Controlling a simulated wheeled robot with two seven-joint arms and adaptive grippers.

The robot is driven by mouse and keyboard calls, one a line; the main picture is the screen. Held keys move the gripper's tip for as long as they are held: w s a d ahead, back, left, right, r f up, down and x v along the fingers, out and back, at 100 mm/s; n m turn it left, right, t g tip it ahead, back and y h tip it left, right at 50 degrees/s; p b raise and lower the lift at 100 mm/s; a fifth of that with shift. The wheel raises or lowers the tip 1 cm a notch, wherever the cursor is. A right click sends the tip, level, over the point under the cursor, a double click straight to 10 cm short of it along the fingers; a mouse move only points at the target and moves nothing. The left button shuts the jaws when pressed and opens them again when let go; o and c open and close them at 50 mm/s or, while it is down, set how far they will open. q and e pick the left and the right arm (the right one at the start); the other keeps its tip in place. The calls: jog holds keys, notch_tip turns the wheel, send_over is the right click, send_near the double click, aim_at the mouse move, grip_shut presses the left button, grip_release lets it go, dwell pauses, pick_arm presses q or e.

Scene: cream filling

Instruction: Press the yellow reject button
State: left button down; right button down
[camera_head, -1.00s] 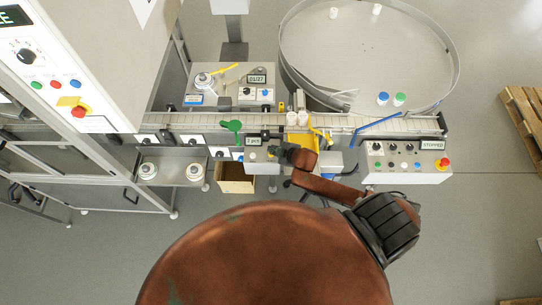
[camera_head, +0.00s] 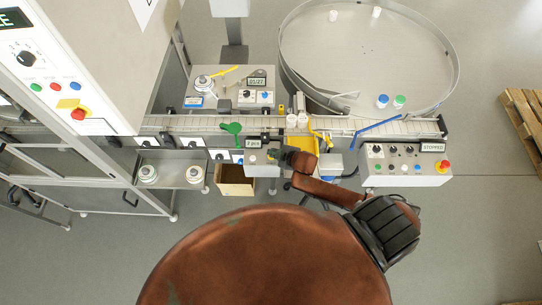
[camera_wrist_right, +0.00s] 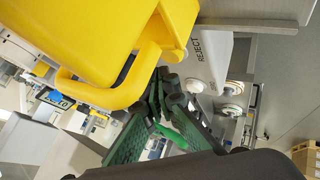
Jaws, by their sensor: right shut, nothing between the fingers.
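My right gripper (camera_head: 274,154) is shut and empty, at the right edge of a small grey box (camera_head: 256,168) with a "7 pcs" display. In the right wrist view my dark green and black fingers (camera_wrist_right: 160,122) are together at the tips. A grey surface lettered REJECT (camera_wrist_right: 206,62) shows just beyond them. I cannot make out the yellow reject button; no button can be told apart at the fingertips, and my gripper covers part of the box. My left gripper is not in view.
Behind runs the conveyor (camera_head: 360,124) with white bottles (camera_head: 297,119). A control panel reading STOPPED (camera_head: 405,180) is at right.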

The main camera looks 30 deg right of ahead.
jog(key=shift+f, duration=0.15)
dwell(0.4)
jog(key=shift+f, duration=0.3)
jog(key=shift+f, duration=0.5)
dwell(0.7)
dwell(0.4)
jog(key=shift+r+p, duration=0.9)
jog(key=shift+r, duration=0.05)
notch_tip(320, 180, up, 5)
jog(key=p, duration=0.5)
jog(key=shift+r, duration=0.1)
jog(key=shift+s, duration=0.1)
dwell(0.4)
